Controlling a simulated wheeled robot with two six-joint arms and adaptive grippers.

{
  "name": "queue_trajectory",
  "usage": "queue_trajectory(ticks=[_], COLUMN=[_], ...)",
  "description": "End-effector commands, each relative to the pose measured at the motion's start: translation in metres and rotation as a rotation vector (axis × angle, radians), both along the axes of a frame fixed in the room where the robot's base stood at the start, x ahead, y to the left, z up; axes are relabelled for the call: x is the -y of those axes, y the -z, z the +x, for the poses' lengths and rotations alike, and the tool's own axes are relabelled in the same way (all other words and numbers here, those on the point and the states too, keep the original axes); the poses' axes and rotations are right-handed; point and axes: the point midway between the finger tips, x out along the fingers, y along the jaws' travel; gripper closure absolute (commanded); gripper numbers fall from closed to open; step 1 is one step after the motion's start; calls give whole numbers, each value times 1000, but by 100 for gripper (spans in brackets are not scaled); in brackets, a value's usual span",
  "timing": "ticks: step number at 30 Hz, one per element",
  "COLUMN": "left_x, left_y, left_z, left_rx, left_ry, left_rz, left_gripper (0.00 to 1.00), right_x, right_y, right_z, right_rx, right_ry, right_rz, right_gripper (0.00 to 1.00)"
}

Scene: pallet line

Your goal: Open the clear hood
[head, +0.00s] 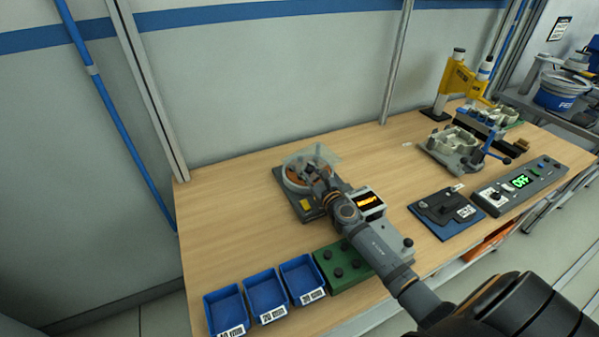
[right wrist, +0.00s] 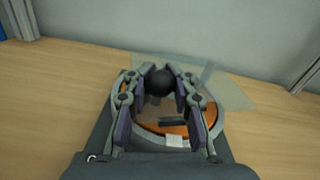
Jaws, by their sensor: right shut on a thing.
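The clear hood (head: 322,156) sits over a round device with an orange inside on a dark base (head: 306,208), at the back left of the bench. In the right wrist view the hood (right wrist: 232,94) shows as a see-through panel behind and to the right of the fingers. My right gripper (head: 312,170) is at the hood. In the right wrist view the gripper (right wrist: 161,84) is shut on a black ball knob (right wrist: 160,82). The fingers partly hide the device's round rim (right wrist: 160,133). My left gripper is not in view.
Blue bins (head: 265,296) and a green block with black knobs (head: 343,265) stand at the front of the bench. A small orange-lit display (head: 369,200) is close to my right arm. Fixtures and a control box (head: 520,187) stand to the right. Bare wood lies left of the device.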

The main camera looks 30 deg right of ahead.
Motion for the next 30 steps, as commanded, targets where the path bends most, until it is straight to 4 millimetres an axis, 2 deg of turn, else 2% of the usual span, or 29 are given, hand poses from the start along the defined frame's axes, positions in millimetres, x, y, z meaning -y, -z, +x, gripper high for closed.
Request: queue_trajectory(ticks=[1,3,13,14,19,27,30], left_x=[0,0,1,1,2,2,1], left_y=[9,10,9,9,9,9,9], left_z=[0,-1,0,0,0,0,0], left_rx=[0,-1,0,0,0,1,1], left_ry=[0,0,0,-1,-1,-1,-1], left_rz=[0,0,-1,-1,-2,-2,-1], left_gripper=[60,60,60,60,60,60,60], right_x=[3,3,3,3,4,4,4], right_y=[6,4,3,3,2,1,2], right_z=[-3,-6,-8,-8,-7,-7,-13], right_rx=[-3,-5,-8,-8,-7,-5,-8], right_ry=[-23,-45,-58,-58,-56,-54,-55], right_rz=[-3,0,5,5,4,3,0], right_gripper=[100,100,100,74,52,52,52])
